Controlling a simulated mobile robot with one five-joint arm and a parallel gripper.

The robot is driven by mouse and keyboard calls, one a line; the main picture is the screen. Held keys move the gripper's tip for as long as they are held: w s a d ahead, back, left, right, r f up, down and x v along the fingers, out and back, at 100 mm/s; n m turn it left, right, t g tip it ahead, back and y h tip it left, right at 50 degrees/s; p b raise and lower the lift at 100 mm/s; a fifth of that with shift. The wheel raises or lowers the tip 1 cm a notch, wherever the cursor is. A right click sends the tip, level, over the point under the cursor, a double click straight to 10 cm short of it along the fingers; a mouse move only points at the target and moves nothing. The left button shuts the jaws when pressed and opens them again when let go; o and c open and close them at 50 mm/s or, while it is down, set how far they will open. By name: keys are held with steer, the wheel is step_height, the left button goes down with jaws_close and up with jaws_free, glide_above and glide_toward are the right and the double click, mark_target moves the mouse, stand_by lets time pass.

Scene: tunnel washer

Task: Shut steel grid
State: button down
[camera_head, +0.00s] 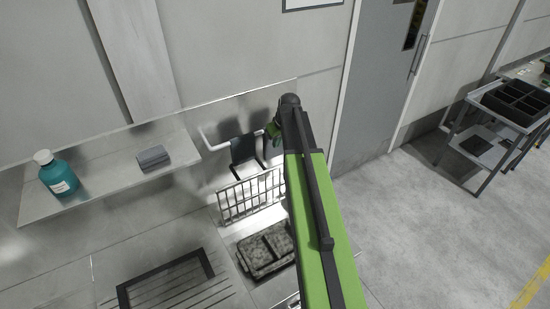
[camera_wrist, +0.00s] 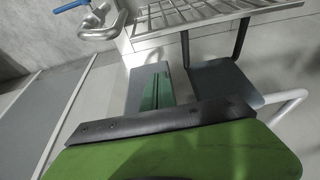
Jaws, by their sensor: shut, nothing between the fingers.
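The steel grid (camera_head: 252,196) stands raised, roughly upright, at the back of a steel basin in the head view. In the wrist view its bars and lower rim (camera_wrist: 215,18) cross the top. My gripper (camera_head: 272,130) is behind and above the grid, near the wall, and mostly hidden by my green arm in the head view. In the wrist view my gripper (camera_wrist: 157,92) is shut and empty, apart from the grid. A dark plate (camera_wrist: 222,82) on two black rods lies right of the fingers; it also shows in the head view (camera_head: 243,147).
A white pipe (camera_head: 212,146) runs along the wall beside the dark plate. A grey patterned object (camera_head: 265,252) lies in the basin. A shelf (camera_head: 100,190) holds a teal bottle (camera_head: 60,178) and a grey folded item (camera_head: 153,157). Free floor lies right.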

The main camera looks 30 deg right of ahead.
step_height(320, 180, down, 9)
steer(key=b, duration=0.9)
steer(key=shift+s+f, duration=0.2)
steer(key=shift+s, duration=0.1)
